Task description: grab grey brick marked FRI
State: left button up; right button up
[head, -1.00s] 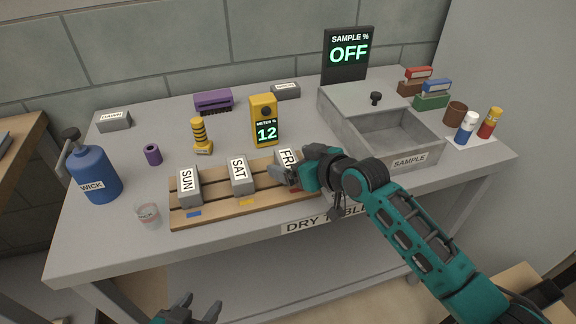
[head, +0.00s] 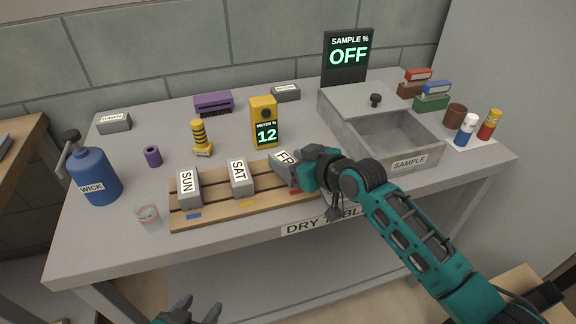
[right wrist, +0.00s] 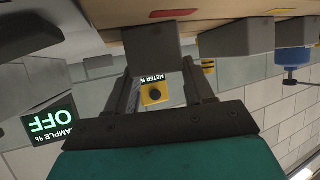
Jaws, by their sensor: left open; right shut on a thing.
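The grey brick marked FRI (head: 281,160) is on the wooden slatted rack at the right end of the row, its label partly hidden by my right gripper. My right gripper (head: 292,175) is shut on this brick; in the right wrist view the grey brick (right wrist: 152,58) sits between the two fingers. Grey bricks marked SAT (head: 239,178) and SUN (head: 187,188) stand to its left on the rack. My left gripper (head: 192,310) is open and empty at the bottom edge, in front of the table.
The wooden rack (head: 215,213) lies at the table's front. Behind it stand a yellow meter reading 12 (head: 264,122) and a yellow-black striped post (head: 200,138). A grey SAMPLE box (head: 425,158) is at right, a blue WICK bottle (head: 95,175) and a clear cup (head: 148,217) at left.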

jog(key=shift+f, duration=0.25)
jog(key=c, duration=0.3)
jog(key=shift+c, duration=0.2)
jog(key=shift+r, duration=0.2)
